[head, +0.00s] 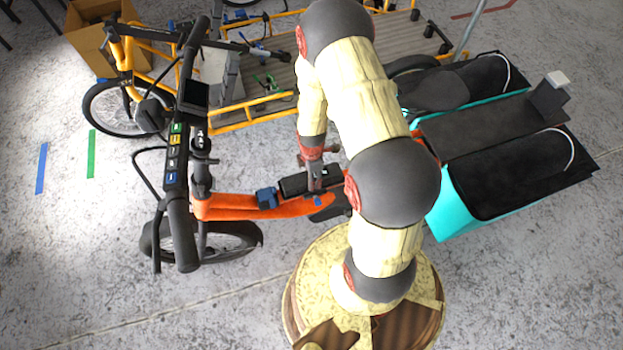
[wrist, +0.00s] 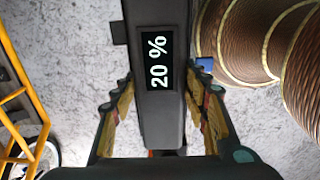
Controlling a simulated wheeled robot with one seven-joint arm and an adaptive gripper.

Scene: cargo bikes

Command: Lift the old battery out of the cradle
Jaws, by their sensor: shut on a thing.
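The old battery (wrist: 153,110) is a dark block whose display reads 20 %. It fills the middle of the wrist view, between the two fingers of my gripper (wrist: 160,92), which is shut on it. In the head view the black battery (head: 296,184) lies lengthwise above the orange bike frame (head: 240,207), with my gripper (head: 316,168) over its right part. The cradle is mostly hidden under the battery and behind my arm. I cannot tell whether the battery touches it.
A blue piece (head: 267,197) is at the battery's left end. The orange bike's handlebar (head: 187,140) rises to the left. A yellow cargo bike (head: 255,112) stands behind, and a turquoise cargo box (head: 455,210) is at the right. Grey floor is clear at lower left.

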